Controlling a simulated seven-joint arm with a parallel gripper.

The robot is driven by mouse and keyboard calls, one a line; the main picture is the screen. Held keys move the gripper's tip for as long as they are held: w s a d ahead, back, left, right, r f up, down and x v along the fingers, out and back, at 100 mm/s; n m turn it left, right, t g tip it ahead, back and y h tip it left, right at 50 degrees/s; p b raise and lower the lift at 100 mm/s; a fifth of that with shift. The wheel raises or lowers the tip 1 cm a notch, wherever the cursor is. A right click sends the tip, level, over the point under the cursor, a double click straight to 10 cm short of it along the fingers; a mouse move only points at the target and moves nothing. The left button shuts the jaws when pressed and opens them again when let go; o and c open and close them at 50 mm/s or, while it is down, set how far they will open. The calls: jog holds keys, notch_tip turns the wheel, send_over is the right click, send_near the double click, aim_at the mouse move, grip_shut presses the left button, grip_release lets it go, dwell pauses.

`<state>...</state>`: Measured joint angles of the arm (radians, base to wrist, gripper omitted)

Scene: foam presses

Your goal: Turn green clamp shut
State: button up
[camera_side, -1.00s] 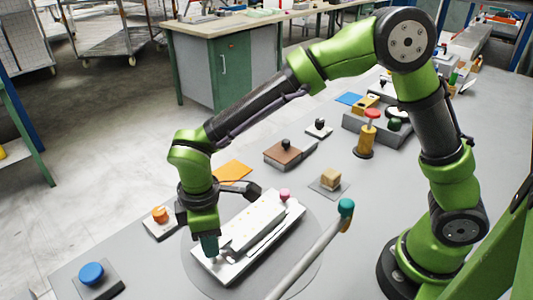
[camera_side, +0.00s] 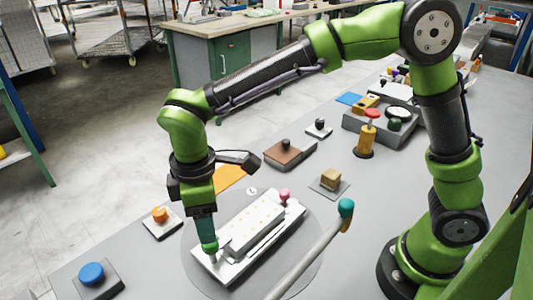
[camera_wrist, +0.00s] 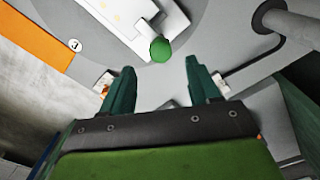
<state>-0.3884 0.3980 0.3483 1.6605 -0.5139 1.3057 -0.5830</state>
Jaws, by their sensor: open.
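The green clamp's rounded knob (camera_side: 210,247) stands at the near left end of the white press plate (camera_side: 232,270). In the wrist view the green knob (camera_wrist: 160,49) lies just beyond my fingertips, roughly centred between them. My gripper (camera_side: 206,238) points down right above the knob in the side view. In the wrist view my gripper (camera_wrist: 160,66) is open, with nothing between its teal fingers. The clamp's arm below the knob is mostly hidden.
A pink knob (camera_side: 284,194) is at the plate's far end. An orange button (camera_side: 160,214) and a blue button (camera_side: 92,273) are to the left. An orange sheet (camera_wrist: 38,34) lies nearby.

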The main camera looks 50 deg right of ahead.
notch_tip(320, 180, up, 11)
dwell(0.5)
jog(key=s+d+m+t+y, duration=0.1)
jog(key=s+d+m+t, duration=0.2)
jog(key=d, duration=0.8)
jog(key=s+d+f+m+t+y, duration=0.1)
jog(key=s+d+m+t, duration=0.3)
jog(key=s+d+m, duration=0.3)
jog(key=d+m, duration=0.5)
jog(key=shift+s+f, duration=0.15)
jog(key=shift+c, duration=0.2)
